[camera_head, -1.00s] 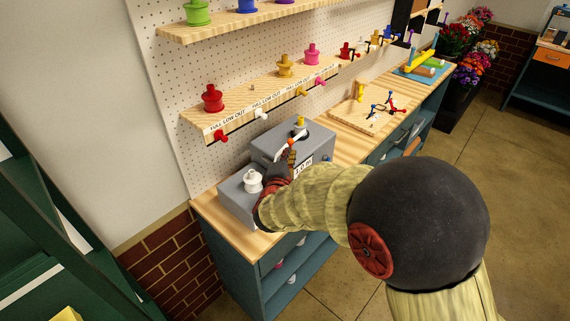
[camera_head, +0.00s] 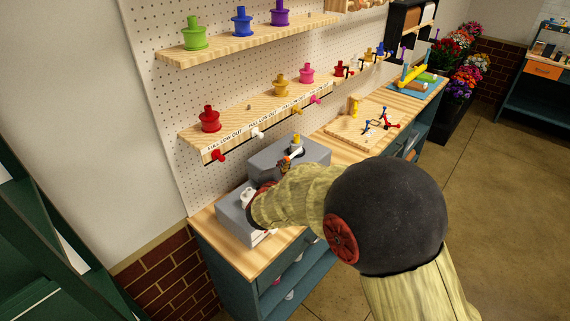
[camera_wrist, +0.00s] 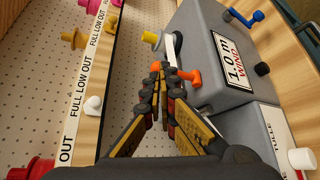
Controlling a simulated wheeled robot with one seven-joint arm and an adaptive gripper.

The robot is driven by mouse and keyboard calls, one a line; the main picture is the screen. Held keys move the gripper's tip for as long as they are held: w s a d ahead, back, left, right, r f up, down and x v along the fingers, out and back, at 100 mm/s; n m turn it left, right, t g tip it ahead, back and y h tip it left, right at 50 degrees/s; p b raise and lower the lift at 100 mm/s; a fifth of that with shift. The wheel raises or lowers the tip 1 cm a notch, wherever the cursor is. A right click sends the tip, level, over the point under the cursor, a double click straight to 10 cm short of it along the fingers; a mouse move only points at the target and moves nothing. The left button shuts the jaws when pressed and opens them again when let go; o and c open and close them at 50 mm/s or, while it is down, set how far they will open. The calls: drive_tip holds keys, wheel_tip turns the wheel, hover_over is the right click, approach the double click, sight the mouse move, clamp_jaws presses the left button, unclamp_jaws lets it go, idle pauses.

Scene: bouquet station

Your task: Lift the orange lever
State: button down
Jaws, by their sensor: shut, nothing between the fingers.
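The orange lever (camera_wrist: 188,76) sits beside the grey box marked "1.0 m WIND" (camera_wrist: 205,45) in the wrist view. It also shows as a small orange piece (camera_head: 290,158) by the box in the head view. My gripper (camera_wrist: 162,69) has its fingertips together, with nothing seen between them. The tips are just left of the lever and overlap its near end in the picture; I cannot tell whether they touch it. A pale bar (camera_wrist: 171,46) stands just beyond the tips. In the head view my arm hides most of the gripper.
A shelf edge labelled "FULL LOW OUT" (camera_wrist: 82,85) runs close on the left in the wrist view. A white spool (camera_head: 248,196) sits on the lower grey box. A wooden board with coloured pegs (camera_head: 362,127) lies further right on the bench. Pegboard backs the bench.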

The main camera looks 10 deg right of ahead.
drive_tip(key=shift+w+a+n+g, duration=0.6)
drive_tip(key=shift+w+a+n, duration=0.1)
drive_tip(key=shift+w, duration=0.2)
drive_tip(key=shift+d, duration=0.1)
drive_tip(key=shift+s+d+f+b, duration=0.25)
drive_tip(key=shift+s+d+b, duration=0.1)
drive_tip(key=shift+s+b, duration=0.25)
drive_tip(key=shift+a, duration=0.1)
